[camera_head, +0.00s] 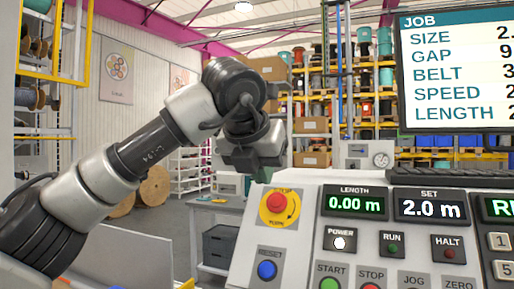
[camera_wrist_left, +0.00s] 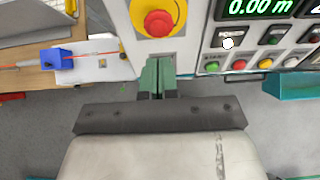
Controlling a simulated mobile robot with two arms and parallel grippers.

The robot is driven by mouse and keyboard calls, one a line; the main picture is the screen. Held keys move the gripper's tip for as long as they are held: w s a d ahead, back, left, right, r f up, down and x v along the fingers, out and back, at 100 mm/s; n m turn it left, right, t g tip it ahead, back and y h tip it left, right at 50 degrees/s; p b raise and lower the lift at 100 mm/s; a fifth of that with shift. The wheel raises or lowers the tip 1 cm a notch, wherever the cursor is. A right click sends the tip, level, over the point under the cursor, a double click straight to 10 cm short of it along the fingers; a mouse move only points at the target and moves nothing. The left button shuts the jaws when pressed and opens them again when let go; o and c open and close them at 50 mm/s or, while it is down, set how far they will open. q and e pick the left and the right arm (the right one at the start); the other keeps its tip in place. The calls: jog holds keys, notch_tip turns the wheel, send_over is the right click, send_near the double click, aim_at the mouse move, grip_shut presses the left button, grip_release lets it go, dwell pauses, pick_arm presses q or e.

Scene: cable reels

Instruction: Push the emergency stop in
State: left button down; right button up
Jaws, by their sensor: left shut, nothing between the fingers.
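The emergency stop is a red mushroom button (camera_head: 277,202) on a yellow plate (camera_head: 291,212) at the left end of the control panel. It also shows at the top of the left wrist view (camera_wrist_left: 158,23). My left gripper (camera_head: 256,178) is just above and slightly left of the button in the head view. Its green fingers (camera_wrist_left: 157,77) are together and empty in the wrist view, below the button in that picture and apart from it. My right gripper is in neither view.
The grey panel (camera_head: 309,233) also carries a blue reset button (camera_head: 267,270), a green start button (camera_head: 329,284), small POWER, RUN and HALT buttons, and lit displays. A job screen (camera_head: 455,70) stands above. A wooden bench (camera_wrist_left: 65,80) with a blue block (camera_wrist_left: 57,58) lies left in the wrist view.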

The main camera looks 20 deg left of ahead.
aim_at(276, 200)
pick_arm(q)
jog(key=x, duration=0.2)
jog(key=p+x, duration=0.1)
jog(key=x, duration=0.1)
jog(key=p+x, duration=0.1)
jog(key=x, duration=0.1)
jog(key=shift+w, duration=0.6)
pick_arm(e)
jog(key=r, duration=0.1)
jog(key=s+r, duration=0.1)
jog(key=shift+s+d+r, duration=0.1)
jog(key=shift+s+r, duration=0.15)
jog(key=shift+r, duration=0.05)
